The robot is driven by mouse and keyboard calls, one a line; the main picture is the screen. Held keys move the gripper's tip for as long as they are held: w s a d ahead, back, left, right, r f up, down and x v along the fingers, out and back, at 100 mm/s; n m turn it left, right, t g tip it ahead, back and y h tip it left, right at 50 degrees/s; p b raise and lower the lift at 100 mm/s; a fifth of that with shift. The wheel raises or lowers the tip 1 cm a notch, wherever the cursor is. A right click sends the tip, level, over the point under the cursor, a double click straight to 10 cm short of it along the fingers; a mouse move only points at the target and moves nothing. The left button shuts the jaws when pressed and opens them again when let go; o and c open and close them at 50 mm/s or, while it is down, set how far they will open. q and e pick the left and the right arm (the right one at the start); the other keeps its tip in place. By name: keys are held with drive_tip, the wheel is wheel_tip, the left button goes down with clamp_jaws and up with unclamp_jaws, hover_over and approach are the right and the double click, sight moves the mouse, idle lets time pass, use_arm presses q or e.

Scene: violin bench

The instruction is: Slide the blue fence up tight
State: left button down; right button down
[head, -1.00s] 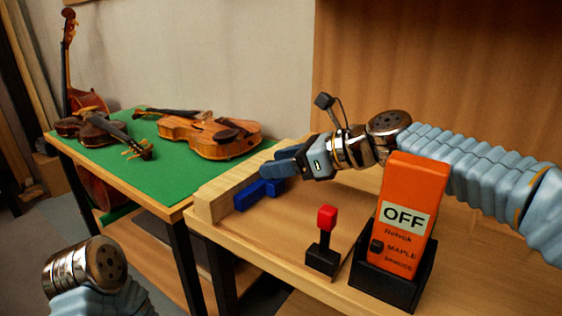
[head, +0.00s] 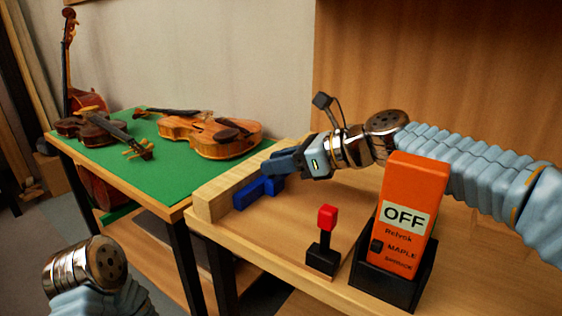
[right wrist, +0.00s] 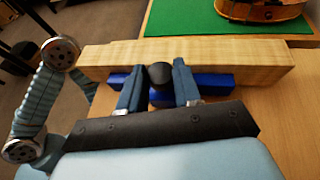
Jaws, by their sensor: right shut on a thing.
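The blue fence (head: 252,193) lies on the wooden bench top, along the near side of a pale wood strip (head: 209,205). My right gripper (head: 272,168) is over the fence. In the right wrist view the two fingers of my right gripper (right wrist: 158,92) are shut on the middle of the blue fence (right wrist: 215,89), whose ends show on both sides. A dark round knob (right wrist: 160,73) shows between the fingers. The fence lies very near the pale strip (right wrist: 250,58); whether they touch all along cannot be told. My left gripper is out of view; only my left wrist shows.
An orange box marked OFF (head: 412,195) stands in a black holder (head: 390,285) at the front right. A red-topped black lever (head: 326,219) stands left of it. Violins lie on a green-topped table (head: 190,172) at the left. The bench between fence and lever is clear.

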drive_tip(key=c, duration=0.8)
unclamp_jaws()
drive_tip(key=v, duration=1.3)
drive_tip(key=shift+s+d+r, duration=0.15)
drive_tip(key=shift+d+r, duration=0.1)
drive_tip(key=shift+d, duration=0.05)
